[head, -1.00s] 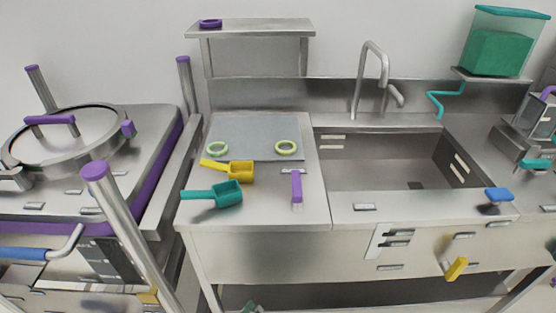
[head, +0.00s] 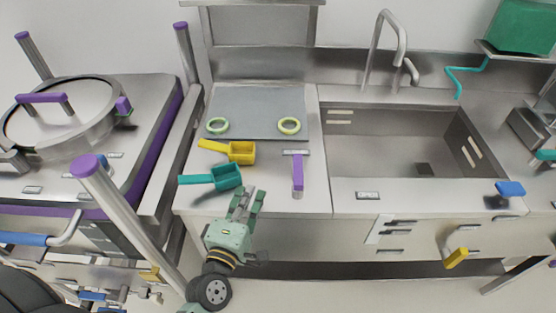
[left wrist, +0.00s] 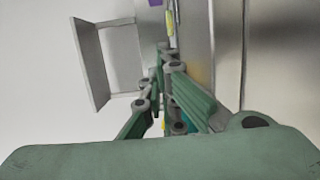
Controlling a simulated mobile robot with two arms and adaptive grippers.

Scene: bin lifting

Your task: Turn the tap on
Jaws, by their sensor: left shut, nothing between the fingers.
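The tap (head: 384,50) is a tall grey curved spout with a short lever (head: 411,70) on its right side. It stands at the back of the sink (head: 392,140). My left gripper (head: 246,198) is shut and empty at the front edge of the counter, just below the teal scoop and well to the front left of the tap. In the left wrist view its green fingers (left wrist: 168,62) come together, and the tap is not visible there. No water shows at the spout. My right gripper is not in view.
A teal scoop (head: 224,177), a yellow scoop (head: 240,152), two green rings (head: 289,126) and a purple-handled tool (head: 298,173) lie on the counter left of the sink. A blue handle (head: 510,189) is at the sink's front right. The sink basin is empty.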

